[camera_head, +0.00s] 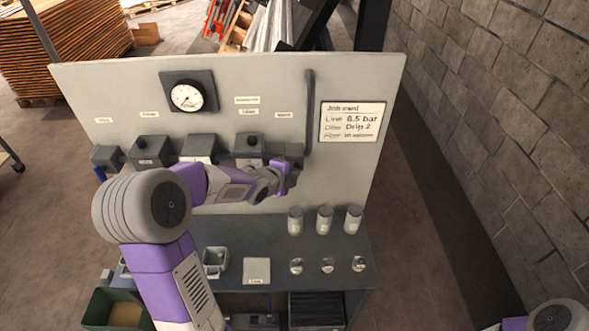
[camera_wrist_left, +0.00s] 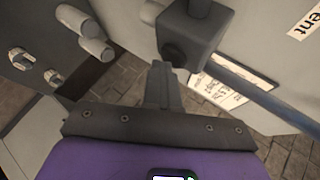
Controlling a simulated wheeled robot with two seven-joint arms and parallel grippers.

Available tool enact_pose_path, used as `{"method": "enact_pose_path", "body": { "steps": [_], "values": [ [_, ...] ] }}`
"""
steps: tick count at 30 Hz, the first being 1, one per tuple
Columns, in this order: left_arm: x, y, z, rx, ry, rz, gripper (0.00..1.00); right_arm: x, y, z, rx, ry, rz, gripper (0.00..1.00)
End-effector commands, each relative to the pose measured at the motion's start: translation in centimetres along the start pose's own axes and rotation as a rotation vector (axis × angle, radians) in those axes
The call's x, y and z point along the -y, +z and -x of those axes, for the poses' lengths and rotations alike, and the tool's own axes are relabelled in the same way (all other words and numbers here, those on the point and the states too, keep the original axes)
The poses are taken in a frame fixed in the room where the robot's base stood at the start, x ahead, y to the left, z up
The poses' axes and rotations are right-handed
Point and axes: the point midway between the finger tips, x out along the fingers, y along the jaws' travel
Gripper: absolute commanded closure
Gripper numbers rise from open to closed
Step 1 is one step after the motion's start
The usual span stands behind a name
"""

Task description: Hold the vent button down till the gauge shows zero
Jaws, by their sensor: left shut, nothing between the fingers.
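The round pressure gauge (camera_head: 187,96) is at the upper left of the grey panel; its needle is too small to read. In the left wrist view, a dark grey box (camera_wrist_left: 202,38) carries a round black button (camera_wrist_left: 175,52), near a label ending in "ent" (camera_wrist_left: 303,19). In the head view my left gripper (camera_head: 291,178) largely hides this box (camera_head: 292,150). My left gripper is shut and empty; its fingertips (camera_wrist_left: 160,69) are just short of the button in the picture. I cannot tell whether they touch it. My right gripper is out of view.
Several grey valve boxes (camera_head: 151,148) line the panel (camera_head: 240,72) left of my gripper. A vertical pipe (camera_head: 309,112) and a written sign (camera_head: 352,122) are at right. Canisters (camera_head: 324,220) and small glass items stand on the bench (camera_head: 228,232). A block wall (camera_head: 500,110) is farther right.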

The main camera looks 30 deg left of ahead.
Motion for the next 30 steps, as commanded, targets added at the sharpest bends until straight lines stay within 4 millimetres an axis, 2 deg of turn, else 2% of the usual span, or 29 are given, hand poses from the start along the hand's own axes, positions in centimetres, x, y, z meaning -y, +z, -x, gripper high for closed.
{"method": "enact_pose_path", "body": {
  "steps": [11,22,30],
  "values": [
    [0.1,0.1,0.0,0.002,-0.003,0.0,1.0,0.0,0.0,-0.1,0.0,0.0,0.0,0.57],
    [-1.0,-0.8,1.2,0.001,-0.003,0.0,1.0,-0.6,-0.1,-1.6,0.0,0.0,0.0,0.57],
    [-1.0,-1.0,1.4,0.0,-0.001,0.0,1.0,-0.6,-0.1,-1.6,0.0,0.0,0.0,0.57]
  ]
}}
